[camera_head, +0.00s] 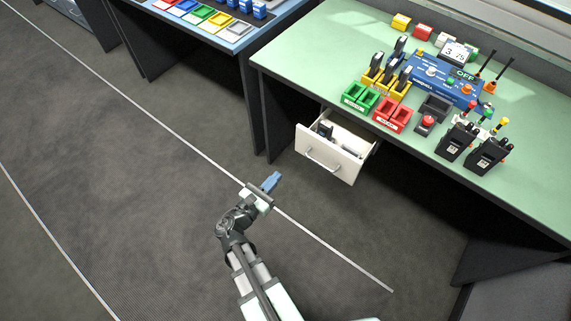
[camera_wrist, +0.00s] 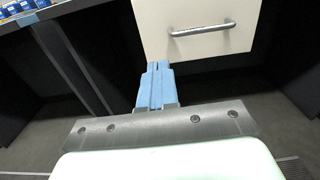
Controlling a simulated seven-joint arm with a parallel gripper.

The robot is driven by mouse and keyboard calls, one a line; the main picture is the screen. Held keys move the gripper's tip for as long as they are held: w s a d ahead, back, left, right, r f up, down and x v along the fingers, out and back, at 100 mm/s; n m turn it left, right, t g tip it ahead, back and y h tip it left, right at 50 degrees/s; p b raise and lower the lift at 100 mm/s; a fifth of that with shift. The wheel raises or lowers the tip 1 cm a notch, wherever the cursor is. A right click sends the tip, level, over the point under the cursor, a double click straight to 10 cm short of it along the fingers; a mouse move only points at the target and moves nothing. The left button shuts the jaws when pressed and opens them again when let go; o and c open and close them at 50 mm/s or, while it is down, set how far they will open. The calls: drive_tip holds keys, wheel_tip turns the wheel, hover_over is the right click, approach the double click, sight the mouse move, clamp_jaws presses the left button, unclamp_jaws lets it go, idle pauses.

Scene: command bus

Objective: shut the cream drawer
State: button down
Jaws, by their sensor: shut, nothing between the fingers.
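The cream drawer (camera_head: 330,158) stands pulled out under the green-topped desk, with dark items lying inside it. Its front has a metal bar handle (camera_head: 322,163). In the wrist view the drawer front (camera_wrist: 195,40) and its handle (camera_wrist: 202,29) fill the upper middle. My gripper (camera_head: 271,181) has blue fingers, shut and empty, in front of the drawer and to its lower left in the head view. In the wrist view the fingertips (camera_wrist: 158,66) overlap the lower left part of the drawer front; I cannot tell whether they touch it.
The green desk (camera_head: 310,60) carries green and red bins (camera_head: 392,115), a blue device (camera_head: 445,78) and black radios (camera_head: 487,153). A dark side panel (camera_head: 276,115) stands left of the drawer. A blue-topped table (camera_head: 225,40) is at upper left. The floor in front is clear.

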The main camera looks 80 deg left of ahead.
sight(305, 145)
drive_tip(key=x, duration=1.3)
drive_tip(key=shift+w+a, duration=0.15)
drive_tip(key=x, duration=1.3)
drive_tip(key=shift+w+a+f, duration=0.15)
drive_tip(key=shift+a, duration=0.05)
drive_tip(key=shift+w+a, duration=0.25)
drive_tip(key=shift+w, duration=0.1)
drive_tip(key=shift+w+a, duration=0.1)
drive_tip(key=v, duration=1.5)
